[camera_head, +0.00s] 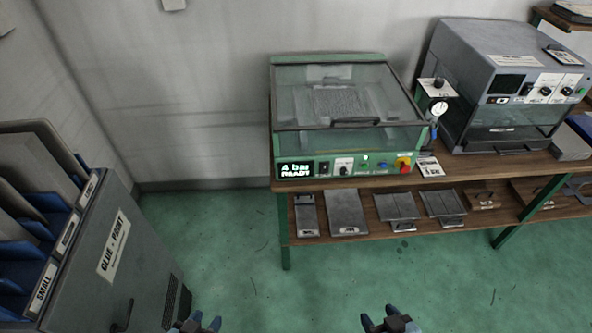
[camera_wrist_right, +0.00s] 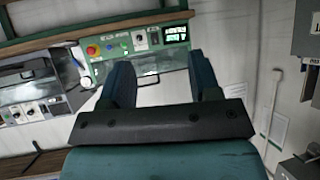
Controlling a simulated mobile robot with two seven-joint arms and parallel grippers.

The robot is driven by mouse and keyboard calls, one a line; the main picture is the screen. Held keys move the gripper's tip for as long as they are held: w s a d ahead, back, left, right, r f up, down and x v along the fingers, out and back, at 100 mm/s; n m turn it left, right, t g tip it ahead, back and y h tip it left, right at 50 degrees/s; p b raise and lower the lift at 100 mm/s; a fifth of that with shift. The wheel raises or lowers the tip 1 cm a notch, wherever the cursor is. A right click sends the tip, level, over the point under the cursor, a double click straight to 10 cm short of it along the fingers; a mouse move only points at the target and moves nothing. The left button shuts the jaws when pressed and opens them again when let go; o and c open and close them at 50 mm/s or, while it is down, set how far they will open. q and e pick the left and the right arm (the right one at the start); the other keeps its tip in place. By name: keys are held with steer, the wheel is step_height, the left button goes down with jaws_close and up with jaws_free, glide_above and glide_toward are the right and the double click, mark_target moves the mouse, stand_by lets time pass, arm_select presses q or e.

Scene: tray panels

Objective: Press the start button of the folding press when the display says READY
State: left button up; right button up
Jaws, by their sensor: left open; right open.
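The folding press (camera_head: 395,140), green with a clear lid that is down, stands on a wooden bench. Its display (camera_head: 297,170) reads "4 bar READY". The front panel also has a black switch, a knob, a small lit green lamp, green and blue buttons (camera_head: 383,165) and a red knob on yellow (camera_head: 404,166); I cannot read which is labelled start. My left gripper (camera_head: 197,322) and right gripper (camera_head: 387,318) are open at the bottom edge, well short of the press. In the right wrist view, the open right gripper (camera_wrist_right: 160,65) is empty, with the panel (camera_wrist_right: 138,48) upside down beyond.
A grey machine (camera_head: 480,90) stands right of the press, with a gauge (camera_head: 438,108) between. Metal plates (camera_head: 347,212) lie on the shelf below. The green floor before the bench is clear.

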jaws_close()
stand_by(1.5)
